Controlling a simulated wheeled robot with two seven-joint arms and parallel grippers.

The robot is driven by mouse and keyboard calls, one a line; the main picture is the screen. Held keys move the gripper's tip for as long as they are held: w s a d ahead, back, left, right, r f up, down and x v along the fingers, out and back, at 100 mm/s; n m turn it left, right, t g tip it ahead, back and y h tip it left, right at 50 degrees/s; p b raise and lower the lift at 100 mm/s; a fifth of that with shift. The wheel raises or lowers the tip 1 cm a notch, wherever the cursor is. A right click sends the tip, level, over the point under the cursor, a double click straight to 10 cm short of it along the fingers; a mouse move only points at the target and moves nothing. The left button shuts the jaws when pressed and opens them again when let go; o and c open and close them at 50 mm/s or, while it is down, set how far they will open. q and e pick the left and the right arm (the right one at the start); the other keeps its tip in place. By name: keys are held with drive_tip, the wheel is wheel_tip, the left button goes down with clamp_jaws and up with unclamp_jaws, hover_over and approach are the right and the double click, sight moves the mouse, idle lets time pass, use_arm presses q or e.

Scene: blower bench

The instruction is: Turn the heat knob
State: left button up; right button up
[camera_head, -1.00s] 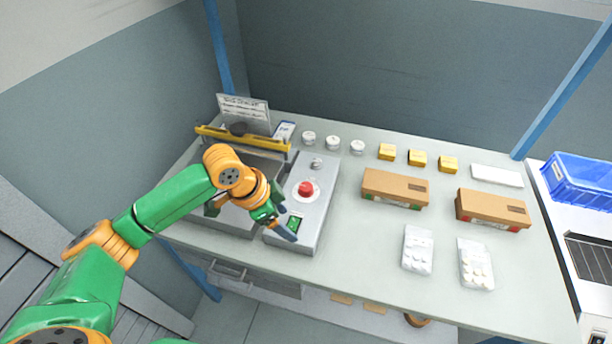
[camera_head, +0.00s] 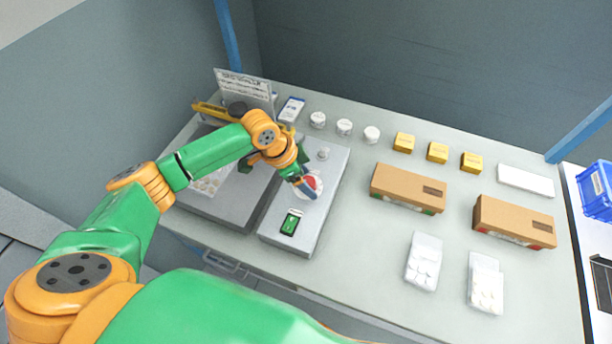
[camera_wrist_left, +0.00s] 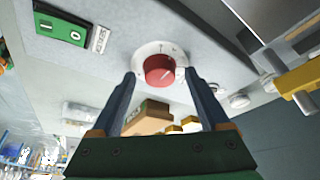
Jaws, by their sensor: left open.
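The heat knob is a red round knob (camera_wrist_left: 159,70) on a white dial plate on the grey control box (camera_head: 318,222). In the head view the red knob (camera_head: 313,183) is partly covered by my left gripper (camera_head: 308,190). In the left wrist view my left gripper (camera_wrist_left: 165,84) is open. Its two blue fingers point at the knob, one on each side of it in the picture. I cannot tell whether they touch it. A green rocker switch (camera_head: 290,222) sits on the front part of the box. My right gripper is not in view.
A grey bed (camera_head: 225,205) with a yellow bar adjoins the box on the left. White jars (camera_head: 344,127), yellow boxes (camera_head: 437,152), brown cartons (camera_head: 408,188) and blister packs (camera_head: 424,262) stand to the right. A small silver knob (camera_head: 323,153) is behind the red one.

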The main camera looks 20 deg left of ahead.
use_arm(q)
drive_tip(key=shift+w, duration=0.1)
clamp_jaws()
drive_tip(key=shift+m, duration=0.4)
drive_tip(key=shift+m+g+h+b, duration=0.3)
drive_tip(key=shift+m+g, duration=0.1)
drive_tip(key=shift+m, duration=0.5)
drive_tip(key=shift+m+g+b, duration=0.6)
drive_tip(key=shift+m+b, duration=0.2)
drive_tip(key=shift+m, duration=0.7)
drive_tip(key=shift+a+m, duration=0.1)
drive_tip(key=shift+m, duration=0.2)
unclamp_jaws()
